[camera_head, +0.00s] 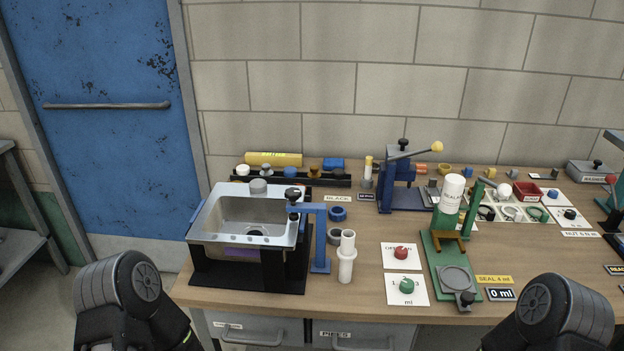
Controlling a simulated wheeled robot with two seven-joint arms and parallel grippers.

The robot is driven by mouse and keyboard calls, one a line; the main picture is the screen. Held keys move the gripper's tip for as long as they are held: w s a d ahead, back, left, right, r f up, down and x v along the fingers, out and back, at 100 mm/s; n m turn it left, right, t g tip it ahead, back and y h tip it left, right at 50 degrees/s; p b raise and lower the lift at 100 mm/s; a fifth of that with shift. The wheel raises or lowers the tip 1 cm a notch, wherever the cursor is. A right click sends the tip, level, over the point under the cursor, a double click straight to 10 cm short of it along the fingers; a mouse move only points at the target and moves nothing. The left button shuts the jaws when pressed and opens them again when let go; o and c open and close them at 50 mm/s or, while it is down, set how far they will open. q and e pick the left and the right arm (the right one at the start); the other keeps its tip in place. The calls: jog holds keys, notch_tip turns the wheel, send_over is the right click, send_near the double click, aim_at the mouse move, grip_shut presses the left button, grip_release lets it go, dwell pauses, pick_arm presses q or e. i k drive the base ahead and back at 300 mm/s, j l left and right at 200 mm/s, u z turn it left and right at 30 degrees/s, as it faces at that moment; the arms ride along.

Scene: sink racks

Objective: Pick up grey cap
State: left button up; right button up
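Several small grey pieces could be the grey cap, and I cannot tell for sure which one is meant. Another grey cap (265,170) stands on the black rack (328,181) behind the sink, between a white cap (243,170) and a blue cap (290,172). Parts of my two arms show at the bottom left and bottom right corners. Neither gripper's fingers are in view, and both arms are apart from the table things.
A blue stand (321,240) and a white pipe piece (346,258) stand right of the sink. A green press (440,262) with a white bottle (452,193) and a blue lever press (400,199) stand farther right. Bare wood lies along the front edge.

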aim_at(256, 186)
jog(key=j+z, duration=0.3)
jog(key=j, duration=0.2)
jog(key=j+z, duration=0.3)
jog(key=j, duration=0.2)
jog(key=k+j+z, duration=0.15)
jog(key=j+z, duration=0.2)
jog(key=k+j+z, duration=0.15)
jog(key=j+z, duration=0.15)
jog(key=j, duration=0.25)
